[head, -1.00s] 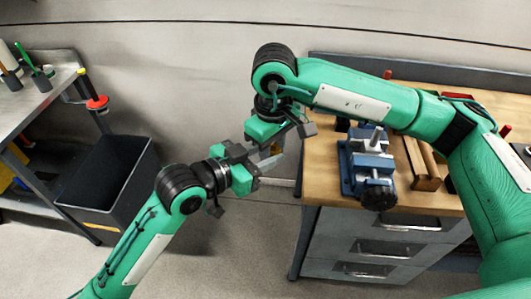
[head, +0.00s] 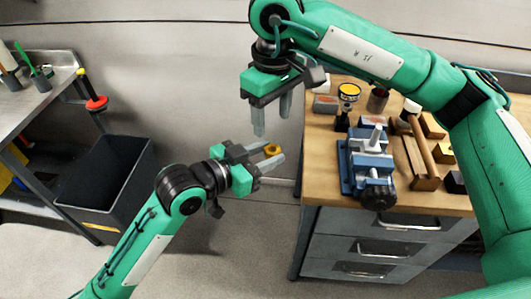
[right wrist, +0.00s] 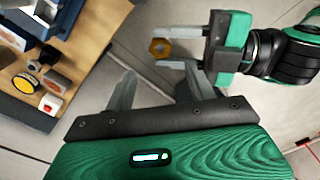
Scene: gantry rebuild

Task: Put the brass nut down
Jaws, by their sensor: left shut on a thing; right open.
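The brass nut (head: 272,150) is a small golden ring between the fingertips of my left gripper (head: 270,156). The left gripper is shut on it, in the air over the floor, left of the workbench. The right wrist view shows the nut (right wrist: 160,47) with its hole visible, at the fingers of my left gripper (right wrist: 180,55). My right gripper (head: 272,118) points down above and slightly left of the nut, apart from it. Its two fingers are spread and empty, and they also show in the right wrist view (right wrist: 160,85).
The wooden workbench (head: 322,180) at right carries a blue vise (head: 368,165), a yellow-topped can (head: 348,91), a wooden block with a bar (head: 421,165) and several small blocks. A dark bin (head: 105,210) stands on the floor at left, by a metal table (head: 40,95). Floor between is clear.

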